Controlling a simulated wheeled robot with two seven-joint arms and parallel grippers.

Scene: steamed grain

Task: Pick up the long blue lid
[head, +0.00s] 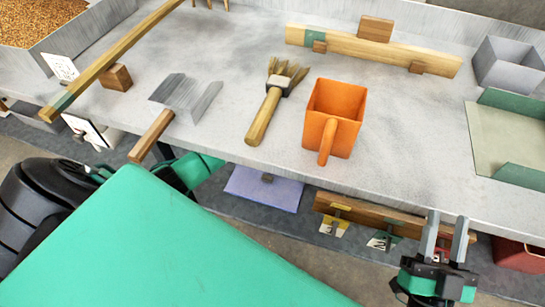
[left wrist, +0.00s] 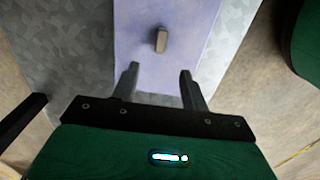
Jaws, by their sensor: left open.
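The long blue lid is a flat lavender-blue panel (head: 250,190) lying on the lower level below the worktable's front edge, with a small brownish knob on it. In the left wrist view the lid (left wrist: 135,50) runs up the middle, its knob (left wrist: 161,39) standing up. My left gripper (left wrist: 160,84) is open and empty, with its fingers over the lid's near end and the knob ahead of the gap. In the head view its jaws are hidden. My right gripper (head: 446,226) is open and empty at the table's front edge, at the lower right.
On the grey worktable (head: 230,55) are an orange mug (head: 335,110), a brush (head: 265,115), a metal scoop (head: 185,95) and wooden bars. A wooden rack (head: 350,208) with hanging tags is right of the lid. A red container (head: 515,252) is at lower right.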

